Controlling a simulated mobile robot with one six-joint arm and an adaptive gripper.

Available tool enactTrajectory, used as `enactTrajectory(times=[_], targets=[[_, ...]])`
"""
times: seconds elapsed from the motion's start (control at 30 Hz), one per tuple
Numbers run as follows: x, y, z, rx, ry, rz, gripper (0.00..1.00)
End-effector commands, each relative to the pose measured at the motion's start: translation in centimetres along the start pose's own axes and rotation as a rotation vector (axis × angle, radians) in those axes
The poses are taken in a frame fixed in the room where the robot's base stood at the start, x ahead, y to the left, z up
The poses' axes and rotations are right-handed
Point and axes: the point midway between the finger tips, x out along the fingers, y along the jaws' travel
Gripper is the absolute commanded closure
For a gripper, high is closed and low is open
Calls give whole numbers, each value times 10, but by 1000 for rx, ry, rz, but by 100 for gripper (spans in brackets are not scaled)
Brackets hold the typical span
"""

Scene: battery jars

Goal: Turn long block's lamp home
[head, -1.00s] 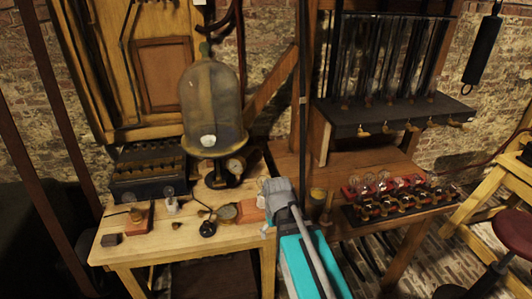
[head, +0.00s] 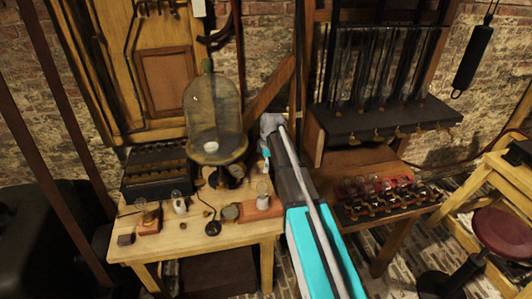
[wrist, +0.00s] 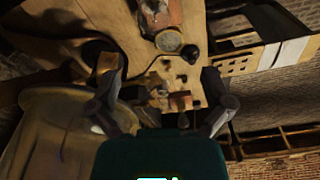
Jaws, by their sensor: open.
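The long block (head: 262,208) is orange-red and lies at the right end of the wooden table. A small clear lamp (head: 262,190) stands upright on it. In the wrist view, a reddish block (wrist: 158,14), which looks like the long block, is cut by the top edge. My gripper (wrist: 163,118) is open, its fingers wide apart with nothing held between them. In the head view my arm reaches up at the right of the table, and its end is behind and above the long block. The fingertips are not clear there.
A round dial (head: 229,212) touches or nearly touches the long block. A second lamp block (head: 148,222) and a white piece (head: 179,203) stand further left. A tray of bulbs (head: 388,204) is at right.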

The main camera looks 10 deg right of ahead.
Motion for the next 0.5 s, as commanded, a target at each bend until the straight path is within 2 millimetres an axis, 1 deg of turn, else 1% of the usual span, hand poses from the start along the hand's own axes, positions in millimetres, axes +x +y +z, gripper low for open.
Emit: enactTrajectory(times=[0.03, 0.1, 0.5], targets=[[-6, 7, -1, -23, 2, 0, 0], [-8, 10, -2, -46, 4, 0, 0], [-7, 10, -2, -60, 5, 0, 0]])
